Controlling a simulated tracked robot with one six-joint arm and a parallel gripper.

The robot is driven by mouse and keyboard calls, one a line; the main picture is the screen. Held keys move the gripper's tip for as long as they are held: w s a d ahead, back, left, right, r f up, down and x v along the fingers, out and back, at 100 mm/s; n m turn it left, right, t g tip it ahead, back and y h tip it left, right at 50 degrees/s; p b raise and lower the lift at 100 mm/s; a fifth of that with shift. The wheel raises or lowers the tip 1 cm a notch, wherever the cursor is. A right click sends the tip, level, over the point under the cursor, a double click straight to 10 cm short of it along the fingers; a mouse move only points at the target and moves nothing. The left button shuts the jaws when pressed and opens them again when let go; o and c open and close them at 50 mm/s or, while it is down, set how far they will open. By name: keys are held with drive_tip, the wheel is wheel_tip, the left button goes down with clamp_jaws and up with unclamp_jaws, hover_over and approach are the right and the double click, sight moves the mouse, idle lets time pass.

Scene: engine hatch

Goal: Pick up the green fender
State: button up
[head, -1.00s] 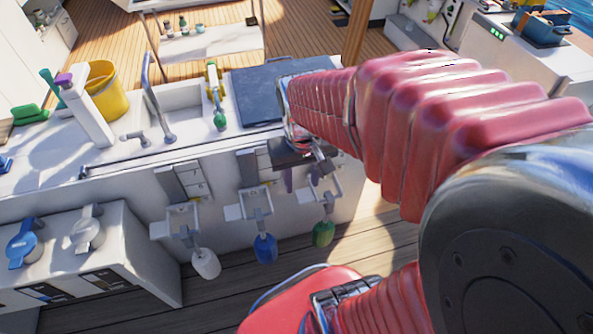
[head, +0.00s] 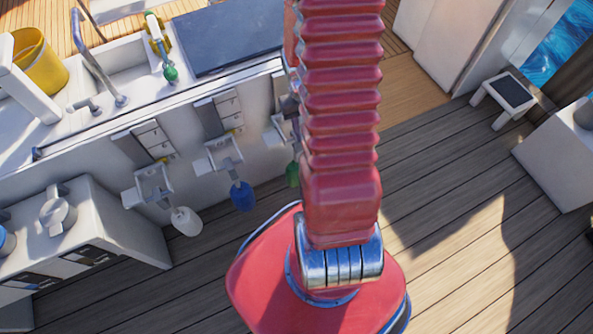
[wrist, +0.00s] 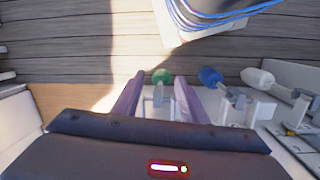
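The green fender (head: 292,174) hangs low on the front of the white counter in the head view, mostly hidden behind my red arm. In the wrist view the green fender (wrist: 161,76) shows as a round green end above a grey bracket (wrist: 158,98), framed between my fingertips. My gripper (wrist: 159,84) is open, with one purple finger on each side of it. I see no clear contact, and the depth gap cannot be told. My gripper is hidden behind the arm in the head view.
A blue fender (head: 242,196) and a white fender (head: 186,221) hang to the left on similar brackets. The counter (head: 60,160) carries a yellow bucket (head: 38,68), a sink and a dark blue board (head: 225,38). Plank deck (head: 450,190) lies open at right, with a small stool (head: 508,95).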

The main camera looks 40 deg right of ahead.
drive_tip(key=s+d+f+t, duration=0.1)
drive_tip(key=s+d+f, duration=0.15)
drive_tip(key=f, duration=0.65)
drive_tip(key=s+d+f, duration=0.1)
drive_tip(key=d+f, duration=0.2)
drive_tip(key=f, duration=0.7)
drive_tip(key=s+d+f+t, duration=0.1)
drive_tip(key=s+d+f, duration=0.1)
drive_tip(key=f, duration=0.7)
drive_tip(key=n+t+h, duration=0.2)
drive_tip(key=t+h, duration=0.2)
drive_tip(key=t, duration=1.1)
approach(296, 163)
drive_tip(key=d+r, duration=0.1)
drive_tip(key=shift+w+d, duration=0.1)
drive_tip(key=shift+w, duration=0.35)
drive_tip(key=shift+w, duration=0.1)
drive_tip(key=shift+x, duration=4.25)
